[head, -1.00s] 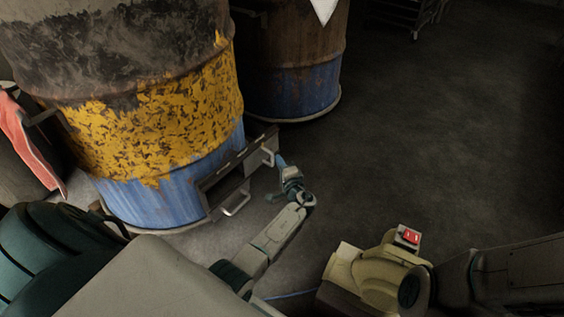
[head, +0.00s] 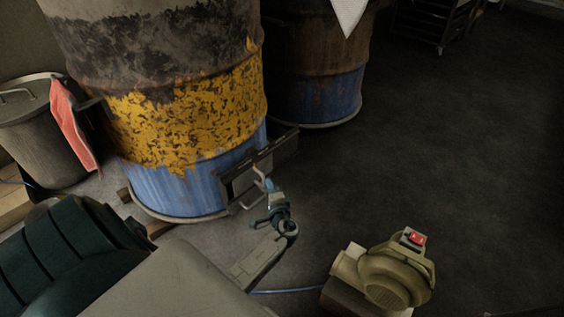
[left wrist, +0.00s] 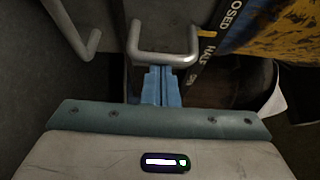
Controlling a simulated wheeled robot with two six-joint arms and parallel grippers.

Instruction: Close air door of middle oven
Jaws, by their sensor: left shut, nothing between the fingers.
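The middle oven is a large barrel, black, yellow and blue (head: 190,120). Its air door, a dark metal slide in a rail (head: 280,150), is low on the right side. One bar handle (head: 259,174) is close to my left gripper (head: 270,187); another handle (head: 241,203) is further left and lower. In the left wrist view, my gripper's blue fingers (left wrist: 161,76) are shut, their tips at the crossbar of the nearer handle (left wrist: 163,58); contact is hard to tell. The other handle (left wrist: 88,45) is to the left. Rail lettering (left wrist: 209,48) shows CLOSED partly, and HALF. My right gripper is out of view.
A second barrel (head: 318,95) stands behind. A beige blower with a red switch (head: 390,275) and a blue cable (head: 290,291) are on the floor at front right. A grey bin (head: 40,130) with a red cloth (head: 72,125) is at left.

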